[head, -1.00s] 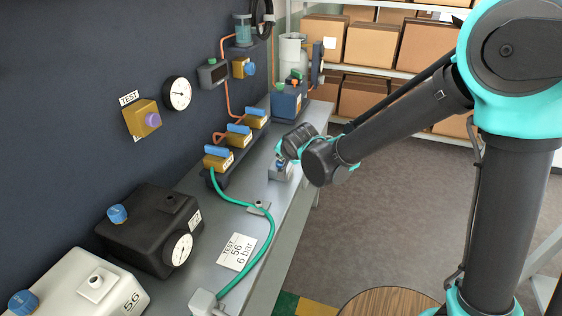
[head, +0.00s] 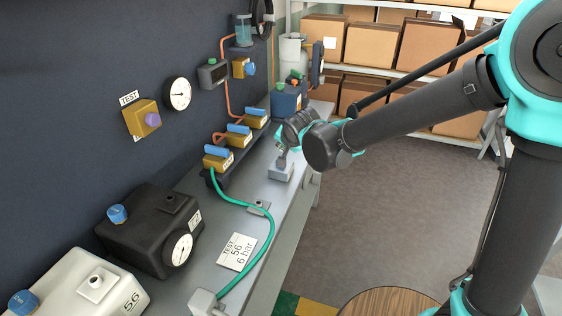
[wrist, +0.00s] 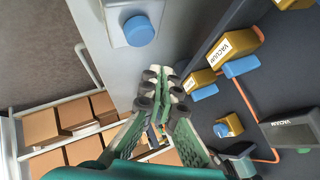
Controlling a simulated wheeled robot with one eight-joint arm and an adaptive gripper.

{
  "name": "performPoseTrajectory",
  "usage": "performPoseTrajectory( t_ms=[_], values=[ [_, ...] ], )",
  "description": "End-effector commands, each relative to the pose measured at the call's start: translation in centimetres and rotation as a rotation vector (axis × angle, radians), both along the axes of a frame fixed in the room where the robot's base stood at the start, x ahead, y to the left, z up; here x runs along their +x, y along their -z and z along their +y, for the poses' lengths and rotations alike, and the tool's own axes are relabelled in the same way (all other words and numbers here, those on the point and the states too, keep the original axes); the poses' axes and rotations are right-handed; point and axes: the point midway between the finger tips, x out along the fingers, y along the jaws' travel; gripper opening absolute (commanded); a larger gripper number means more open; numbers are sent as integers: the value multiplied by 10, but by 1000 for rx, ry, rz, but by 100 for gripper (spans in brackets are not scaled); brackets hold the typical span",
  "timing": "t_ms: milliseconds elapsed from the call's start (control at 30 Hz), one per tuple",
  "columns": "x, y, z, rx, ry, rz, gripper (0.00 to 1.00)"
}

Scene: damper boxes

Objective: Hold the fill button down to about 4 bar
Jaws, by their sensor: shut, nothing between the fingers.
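A small grey box (head: 281,172) stands near the bench's front edge with a button on top. In the wrist view this button (wrist: 139,31) is round and blue, on a pale grey box, with no readable label. My gripper (head: 282,157) is over the box in the head view. In the wrist view its closed fingertips (wrist: 160,78) are empty and lie below the button in the picture. I cannot tell whether they touch it in the head view. A round wall gauge (head: 177,94) and a gauge on the black box (head: 179,250) are too small to read.
A yellow box (head: 143,119) with a purple knob is on the wall under a TEST label. Yellow valves with blue handles (head: 239,129) line the bench. A green hose (head: 268,222) runs past a card (head: 237,252) reading 56, 6 bar. A white box (head: 80,285) stands in front.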

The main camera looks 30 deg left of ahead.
Motion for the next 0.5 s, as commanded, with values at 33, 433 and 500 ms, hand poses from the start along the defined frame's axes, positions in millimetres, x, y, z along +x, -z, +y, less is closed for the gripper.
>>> performPoseTrajectory(
  t_ms=[33,433,500],
  values=[
    [0,-5,0,0,0,0,0],
    [0,-24,0,0,0,0,0],
    [0,-23,0,0,0,0,0]
  ],
)
